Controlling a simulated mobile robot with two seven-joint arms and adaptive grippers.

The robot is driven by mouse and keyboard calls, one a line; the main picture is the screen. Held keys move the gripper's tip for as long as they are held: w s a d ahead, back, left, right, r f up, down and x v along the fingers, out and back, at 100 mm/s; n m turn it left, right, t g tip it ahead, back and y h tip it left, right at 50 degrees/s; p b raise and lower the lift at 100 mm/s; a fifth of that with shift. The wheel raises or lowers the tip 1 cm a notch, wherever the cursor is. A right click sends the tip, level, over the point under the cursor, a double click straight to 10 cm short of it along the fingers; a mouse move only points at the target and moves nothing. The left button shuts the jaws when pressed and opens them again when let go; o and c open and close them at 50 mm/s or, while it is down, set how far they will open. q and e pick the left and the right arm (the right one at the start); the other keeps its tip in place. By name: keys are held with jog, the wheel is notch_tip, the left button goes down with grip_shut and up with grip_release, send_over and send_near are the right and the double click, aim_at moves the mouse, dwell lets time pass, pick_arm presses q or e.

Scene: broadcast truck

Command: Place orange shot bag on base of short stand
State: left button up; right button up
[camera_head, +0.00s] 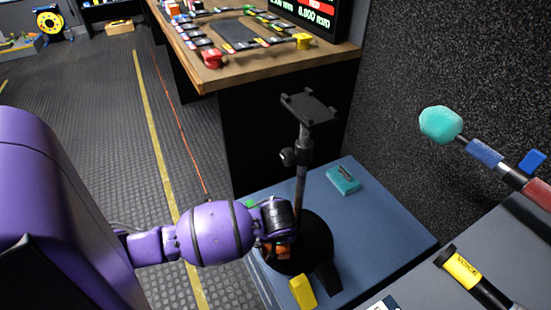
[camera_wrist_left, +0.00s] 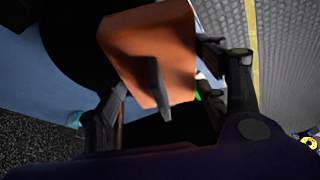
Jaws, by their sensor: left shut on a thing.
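The short stand has a round black base (camera_head: 318,240), a thin post (camera_head: 301,165) and a flat dark plate (camera_head: 307,107) on top. It stands upright on a blue-grey surface. My left gripper (camera_head: 276,246) is low over the left part of the base, beside the post. It is shut on the orange shot bag (camera_head: 283,252), mostly hidden behind the gripper in the head view. In the left wrist view the orange shot bag (camera_wrist_left: 150,40) sits between the fingers of my left gripper (camera_wrist_left: 165,80), with part of the dark base (camera_wrist_left: 72,40) behind it. Whether the bag touches the base is unclear.
A teal block (camera_head: 342,180) lies behind the stand, and a yellow object (camera_head: 302,291) lies in front. A teal-headed microphone (camera_head: 440,124) and a yellow-banded one (camera_head: 462,270) are at right. A wooden-topped desk (camera_head: 225,75) is behind. Floor at left is open.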

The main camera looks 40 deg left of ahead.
pick_arm(q)
jog(key=shift+w+a+f, duration=0.1)
jog(key=shift+w+a, duration=0.05)
jog(key=shift+w, duration=0.05)
notch_tip(320, 180, down, 3)
jog(key=shift+w+a+f+b, duration=0.15)
jog(key=shift+b, duration=0.65)
jog(key=shift+f, duration=0.2)
jog(key=shift+r, duration=0.1)
pick_arm(e)
jog(key=shift+x, duration=1)
pick_arm(q)
jog(key=shift+f, duration=0.3)
pick_arm(e)
jog(key=shift+s+r, duration=0.1)
jog(key=shift+s, duration=0.05)
pick_arm(q)
jog(key=o, duration=2.1)
jog(key=shift+f, duration=0.1)
